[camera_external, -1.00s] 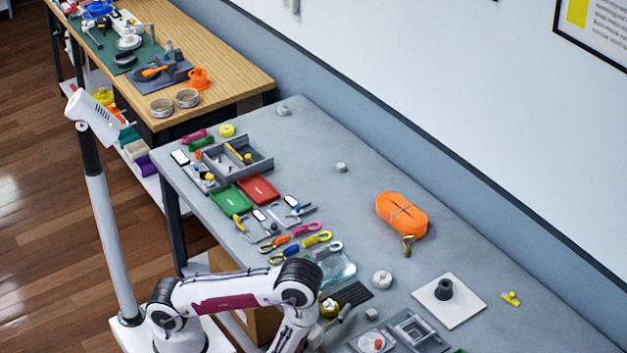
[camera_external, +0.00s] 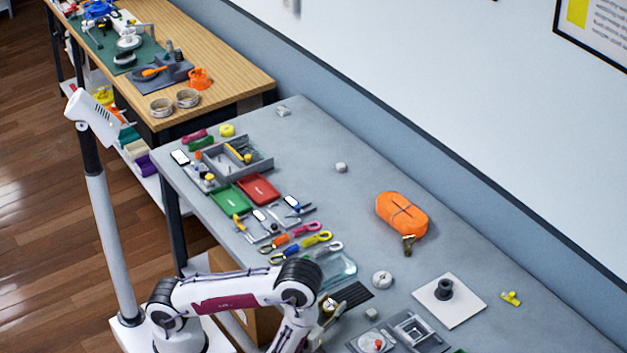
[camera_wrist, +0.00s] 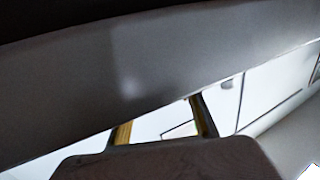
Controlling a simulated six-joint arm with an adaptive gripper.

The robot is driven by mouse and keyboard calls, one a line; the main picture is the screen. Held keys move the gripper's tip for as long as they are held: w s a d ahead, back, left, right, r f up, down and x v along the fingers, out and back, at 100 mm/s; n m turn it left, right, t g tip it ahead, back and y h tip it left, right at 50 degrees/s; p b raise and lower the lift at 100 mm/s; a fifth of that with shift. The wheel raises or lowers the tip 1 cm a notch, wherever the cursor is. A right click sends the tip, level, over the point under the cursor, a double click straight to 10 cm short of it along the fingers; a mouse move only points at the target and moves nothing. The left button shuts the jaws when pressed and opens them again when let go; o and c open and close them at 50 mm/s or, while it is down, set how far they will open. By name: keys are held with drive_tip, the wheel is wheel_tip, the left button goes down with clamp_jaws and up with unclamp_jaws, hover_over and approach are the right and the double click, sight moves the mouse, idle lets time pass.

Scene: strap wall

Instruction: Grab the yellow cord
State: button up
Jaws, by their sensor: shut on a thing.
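My gripper (camera_wrist: 163,122) shows in the wrist view as two dark fingers with yellowish strips. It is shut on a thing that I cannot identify. A broad grey band (camera_wrist: 130,80) crosses the wrist view in front of much of the scene. I cannot tell whether this band is the held thing. In the external view my arm bends down at the lower middle, and I cannot make out the fingertips clearly.
An orange strap bundle (camera_external: 402,215) with a metal buckle lies right of the cords. A clear tray (camera_external: 340,270), a dark mat (camera_external: 354,294) and a white plate (camera_external: 465,309) with a black spool (camera_external: 444,289) lie nearer. The table's back right is mostly bare.

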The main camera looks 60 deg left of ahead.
sight(330, 304)
drive_tip(key=shift+r, duration=0.2)
drive_tip(key=shift+r, duration=4.8)
